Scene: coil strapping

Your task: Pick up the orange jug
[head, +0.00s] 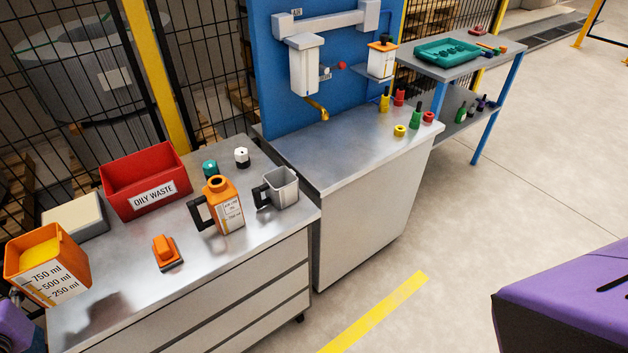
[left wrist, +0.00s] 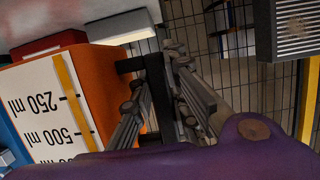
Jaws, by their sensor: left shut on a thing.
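The orange jug (head: 45,265) is at the left edge of the head view, with a white 250/500/750 ml scale and a yellow surface inside its open top. It stands upright or nearly so, and a dark shadow on the bench suggests it is clear of the top. In the left wrist view the jug (left wrist: 92,100) fills the left side, scale upside down. My left gripper (left wrist: 160,105) is shut on its black handle (left wrist: 155,90). In the head view this gripper (head: 14,297) is mostly cut off. My right gripper is out of view.
The steel bench (head: 125,255) also holds a red OILY WASTE bin (head: 145,170), a beige-topped box (head: 75,217), an orange-handled block (head: 167,252), an orange can (head: 222,203) and a grey jug (head: 281,188). The bench's front left is bare.

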